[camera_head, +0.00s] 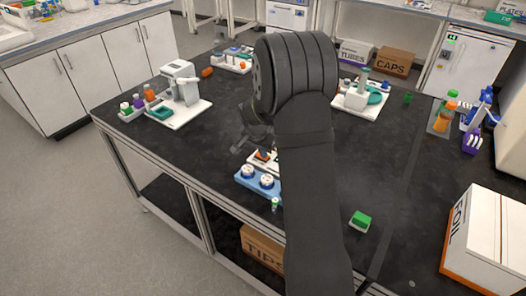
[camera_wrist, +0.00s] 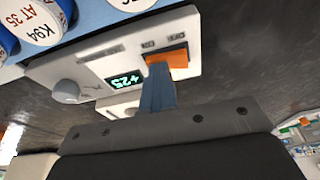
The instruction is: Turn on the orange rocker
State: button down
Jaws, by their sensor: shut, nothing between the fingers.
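The orange rocker (camera_wrist: 167,66) is on the white panel of a device (camera_wrist: 105,60) with a green "+25" display and a grey knob, in the wrist view. Printed marks sit above the rocker, too small to read surely. My gripper (camera_wrist: 157,72) is shut and empty, its blue-grey fingertips at the rocker's lower left part. They cover part of it and look to be touching or very close; I cannot tell which. In the head view the device (camera_head: 262,158) is partly hidden behind my arm, with the gripper (camera_head: 258,150) over it. The rocker's tilt is unclear.
A blue rack (camera_head: 246,182) with white-capped vials stands right beside the device, toward the table's front edge. A green-topped block (camera_head: 360,220) lies to the right. A white instrument (camera_head: 181,85) stands at the left, and a foil box (camera_head: 487,240) at the right.

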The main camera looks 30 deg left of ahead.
jog(key=shift+a, duration=0.75)
jog(key=shift+r, duration=0.2)
jog(key=shift+a+r, duration=0.1)
jog(key=shift+r, duration=0.25)
jog(key=a+v, duration=0.1)
jog(key=v, duration=1.2)
jog(key=shift+w, duration=0.35)
jog(key=shift+w+d+r+h, duration=0.2)
jog(key=shift+d+h, duration=0.2)
jog(key=shift+d, duration=0.15)
